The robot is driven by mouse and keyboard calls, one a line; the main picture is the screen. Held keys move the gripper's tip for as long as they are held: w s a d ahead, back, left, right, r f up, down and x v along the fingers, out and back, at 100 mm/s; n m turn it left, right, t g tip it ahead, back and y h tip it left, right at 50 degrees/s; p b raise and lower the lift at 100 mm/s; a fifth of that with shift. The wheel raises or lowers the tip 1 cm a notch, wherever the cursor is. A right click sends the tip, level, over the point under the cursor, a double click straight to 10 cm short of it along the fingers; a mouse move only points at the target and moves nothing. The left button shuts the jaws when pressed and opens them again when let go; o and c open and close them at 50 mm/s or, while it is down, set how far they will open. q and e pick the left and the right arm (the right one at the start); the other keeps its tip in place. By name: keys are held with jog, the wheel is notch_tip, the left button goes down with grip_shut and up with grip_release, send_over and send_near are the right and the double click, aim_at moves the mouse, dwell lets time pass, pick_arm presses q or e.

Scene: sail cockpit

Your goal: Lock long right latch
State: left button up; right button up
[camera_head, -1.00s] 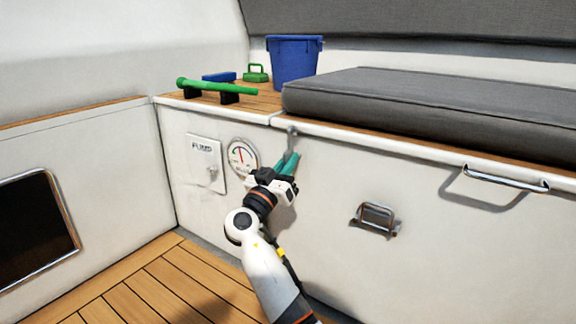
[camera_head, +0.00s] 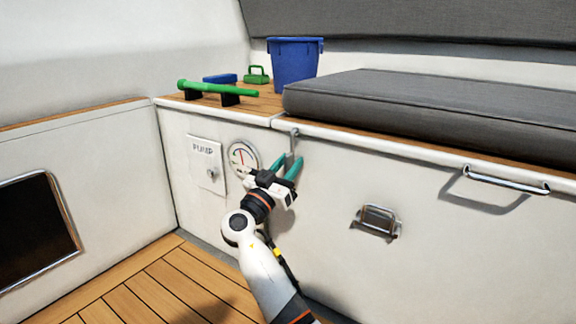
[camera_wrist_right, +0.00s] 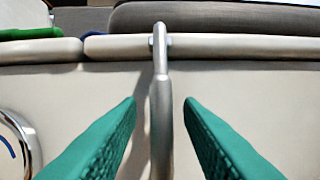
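In the right wrist view the latch (camera_wrist_right: 161,85) is a grey rod bent over at the top by the rim, running down the middle of the picture. My right gripper (camera_head: 288,166) is just below the bench edge at the latch. Its teal fingers are open, one on each side of the rod with a gap on both sides in the wrist view (camera_wrist_right: 160,105). The latch's lower end is out of that view. My left gripper is not in view.
A round gauge (camera_head: 242,157) and a pump panel (camera_head: 206,164) are on the bench front left of the gripper. A recessed handle (camera_head: 377,220) and a rail (camera_head: 506,179) are to the right. A blue bucket (camera_head: 294,66) and grey cushion (camera_head: 420,110) sit on top.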

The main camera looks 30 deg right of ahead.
aim_at(285, 168)
jog(key=shift+s+a+p, duration=0.15)
jog(key=shift+a+p, duration=0.15)
jog(key=shift+a, duration=0.05)
jog(key=p+v, duration=0.3)
jog(key=v, duration=0.3)
jog(key=shift+s+a+f, duration=0.15)
jog(key=shift+a+f, duration=0.1)
